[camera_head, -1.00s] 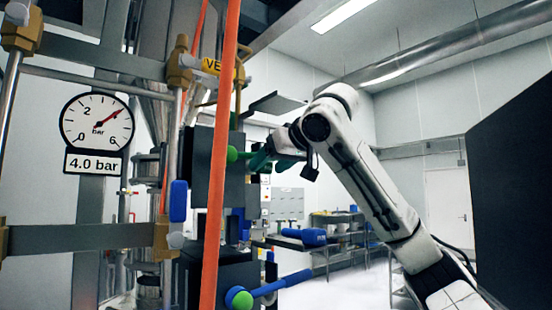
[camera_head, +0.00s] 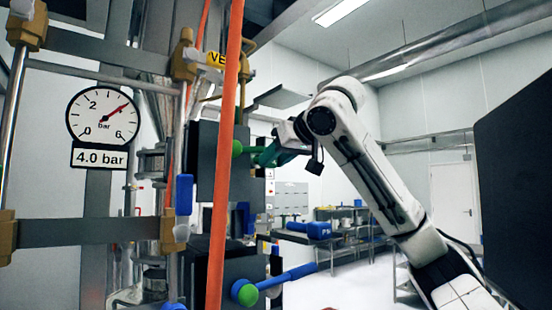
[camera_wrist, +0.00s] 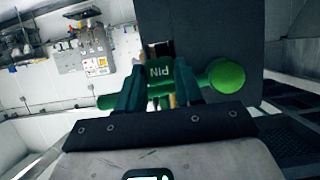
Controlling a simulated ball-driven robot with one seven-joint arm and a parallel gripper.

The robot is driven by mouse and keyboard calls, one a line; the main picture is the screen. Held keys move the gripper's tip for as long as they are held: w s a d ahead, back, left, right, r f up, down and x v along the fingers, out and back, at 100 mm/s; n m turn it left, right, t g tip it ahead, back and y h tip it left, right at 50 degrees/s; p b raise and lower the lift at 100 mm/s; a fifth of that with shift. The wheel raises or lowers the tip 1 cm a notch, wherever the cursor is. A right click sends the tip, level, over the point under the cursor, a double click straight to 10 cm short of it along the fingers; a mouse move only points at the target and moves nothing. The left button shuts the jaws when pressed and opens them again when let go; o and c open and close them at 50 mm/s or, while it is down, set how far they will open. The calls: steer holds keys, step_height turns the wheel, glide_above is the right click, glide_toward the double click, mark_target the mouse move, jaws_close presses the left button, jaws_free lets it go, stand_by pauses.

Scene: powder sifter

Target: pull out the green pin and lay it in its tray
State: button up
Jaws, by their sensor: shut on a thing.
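The green pin (camera_wrist: 226,75) has a round knob at one end and a "PIN" label on its middle. In the wrist view it lies crosswise between my fingers. My gripper (camera_wrist: 160,92) is shut on it around the labelled part. In the head view the knob (camera_head: 237,148) shows against the dark block (camera_head: 208,165), with my gripper (camera_head: 266,154) just right of it. I cannot tell whether any of the pin is still inside a hole. A blue piece with partly readable lettering (camera_head: 318,230) lies on a grey shelf behind; I cannot tell if it is the tray.
An orange upright bar (camera_head: 221,180) stands in front of the block. Below is a blue handle (camera_head: 290,278) with a green ball end. A gauge (camera_head: 103,114) reads 4.0 bar at left. A dark panel (camera_head: 515,170) stands at right. The floor behind is open.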

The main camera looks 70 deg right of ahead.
steer(key=shift+s+a+b, duration=0.4)
steer(key=shift+s+a, duration=0.4)
steer(key=shift+s, duration=0.5)
steer(key=shift+s+a+b, duration=0.4)
steer(key=shift+s+a, duration=0.4)
steer(key=shift+s, duration=0.5)
steer(key=shift+s+a+b, duration=0.4)
steer(key=shift+s+a, duration=0.4)
steer(key=shift+s, duration=0.5)
jaws_close()
stand_by(0.5)
steer(key=shift+s+a+b, duration=0.3)
steer(key=shift+s+a, duration=0.2)
steer(key=shift+s, duration=0.35)
steer(key=shift+s+a+b, duration=0.25)
steer(key=shift+s+a, duration=0.3)
steer(key=shift+s, duration=0.25)
steer(key=shift+s+a+b, duration=0.3)
steer(key=shift+s+a, duration=0.2)
steer(key=shift+s, duration=0.35)
